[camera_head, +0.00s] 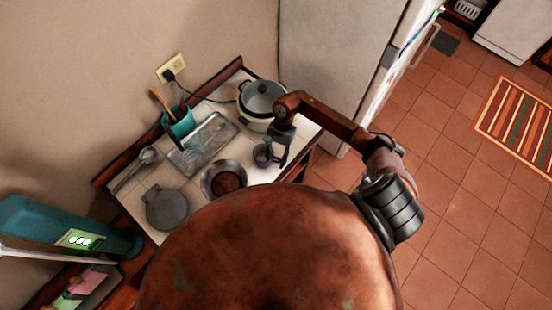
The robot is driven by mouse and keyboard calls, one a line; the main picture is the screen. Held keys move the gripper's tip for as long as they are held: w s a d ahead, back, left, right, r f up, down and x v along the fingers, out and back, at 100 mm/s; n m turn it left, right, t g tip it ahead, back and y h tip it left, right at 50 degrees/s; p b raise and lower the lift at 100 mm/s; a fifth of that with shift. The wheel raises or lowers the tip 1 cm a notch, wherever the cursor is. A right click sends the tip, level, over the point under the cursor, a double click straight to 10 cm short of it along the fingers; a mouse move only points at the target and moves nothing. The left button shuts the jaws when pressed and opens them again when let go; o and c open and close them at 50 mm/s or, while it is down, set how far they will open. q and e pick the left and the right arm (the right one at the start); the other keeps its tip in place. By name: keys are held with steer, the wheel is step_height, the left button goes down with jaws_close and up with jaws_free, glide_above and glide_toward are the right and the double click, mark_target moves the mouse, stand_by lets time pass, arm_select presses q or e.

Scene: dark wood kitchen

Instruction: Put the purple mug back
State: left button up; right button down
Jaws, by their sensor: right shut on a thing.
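The small purple mug (262,155) is at the right part of the counter, just in front of the rice cooker. My right gripper (270,158) reaches down from above and is shut on the mug; its fingers cover part of it. I cannot tell whether the mug touches the counter or hangs slightly above it. My left gripper does not show.
The tiled counter (196,190) holds a white rice cooker (252,116), a clear tray (205,142), a teal utensil cup (180,122), a metal bowl (222,170), a grey round lidded item (165,208) and a ladle (146,157). A fridge (330,55) stands behind right.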

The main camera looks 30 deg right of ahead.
steer(key=c, duration=1.8)
jaws_free()
steer(key=shift+f, duration=0.15)
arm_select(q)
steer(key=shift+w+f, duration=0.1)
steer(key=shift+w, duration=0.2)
arm_select(e)
steer(key=o, duration=0.4)
steer(key=shift+o, duration=0.2)
steer(key=shift+r, duration=0.2)
arm_select(q)
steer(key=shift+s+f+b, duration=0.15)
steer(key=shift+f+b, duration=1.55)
steer(key=shift+b, duration=0.05)
arm_select(e)
steer(key=v, duration=1.2)
